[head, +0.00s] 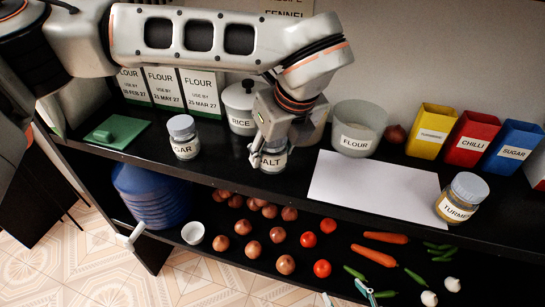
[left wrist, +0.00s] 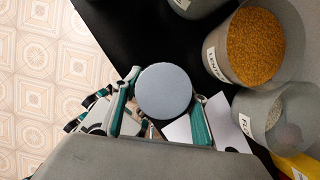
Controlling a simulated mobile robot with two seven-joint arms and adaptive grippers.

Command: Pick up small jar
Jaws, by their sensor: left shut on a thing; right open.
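A small jar labelled SALT (head: 273,160) stands upright at the front of the black upper shelf, partly hidden by my left gripper (head: 270,150). My left gripper reaches down from above and is shut on the salt jar. In the left wrist view the jar's round grey lid (left wrist: 164,91) sits between the two teal fingers. I cannot tell whether the jar is clear of the shelf. My right gripper (head: 364,291) shows only in part at the bottom edge of the head view; it is open and apart from the jar.
A sugar jar (head: 183,137) stands left of the salt jar, and a rice canister (head: 240,108) behind it. A white sheet (head: 370,187) lies to the right, with a turmeric jar (head: 463,198) at its far end.

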